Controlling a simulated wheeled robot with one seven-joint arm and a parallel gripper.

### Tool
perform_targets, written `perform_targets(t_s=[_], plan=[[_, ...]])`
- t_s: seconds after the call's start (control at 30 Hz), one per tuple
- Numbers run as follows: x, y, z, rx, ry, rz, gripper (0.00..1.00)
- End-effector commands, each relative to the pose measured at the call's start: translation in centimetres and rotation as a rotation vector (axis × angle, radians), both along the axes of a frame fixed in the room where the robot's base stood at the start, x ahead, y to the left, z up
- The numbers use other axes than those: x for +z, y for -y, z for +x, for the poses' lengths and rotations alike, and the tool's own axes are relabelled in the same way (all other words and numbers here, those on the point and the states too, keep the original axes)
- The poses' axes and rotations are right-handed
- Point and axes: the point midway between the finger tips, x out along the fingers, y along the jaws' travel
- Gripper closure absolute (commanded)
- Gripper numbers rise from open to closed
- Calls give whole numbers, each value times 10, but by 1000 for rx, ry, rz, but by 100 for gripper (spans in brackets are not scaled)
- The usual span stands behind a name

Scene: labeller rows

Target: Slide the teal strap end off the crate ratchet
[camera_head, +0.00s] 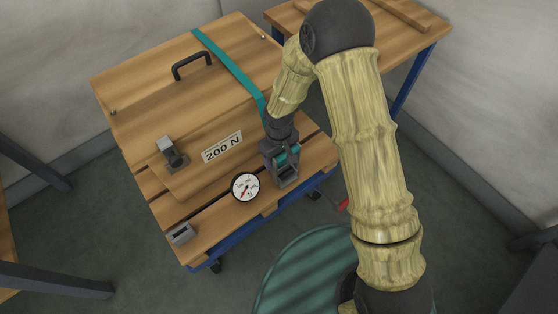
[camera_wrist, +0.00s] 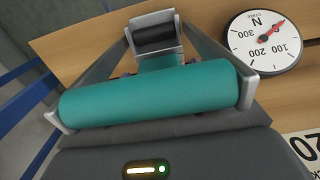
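The teal strap (camera_head: 229,62) runs over the top of the wooden crate (camera_head: 140,75) and down to its front edge. The ratchet (camera_head: 287,175) sits on the ledge below, with teal showing in it. My gripper (camera_head: 279,143) is at the ratchet, close against the teal roll. Its fingertips cannot be made out apart from the ratchet, so its grip is unclear.
A round dial gauge (camera_head: 245,186) is left of the ratchet; it also shows in the wrist view (camera_wrist: 264,42). A second wooden table (camera_head: 285,17) stands behind.

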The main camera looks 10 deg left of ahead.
Motion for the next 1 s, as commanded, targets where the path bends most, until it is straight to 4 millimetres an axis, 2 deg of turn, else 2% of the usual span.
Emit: perform_targets(t_s=[0.03, 0.23, 1.0], plan=[[0, 0, 0, 0, 0, 0, 43], [0, 0, 0, 0, 0, 0, 80], [22, 0, 0, 0, 0, 0, 80]])
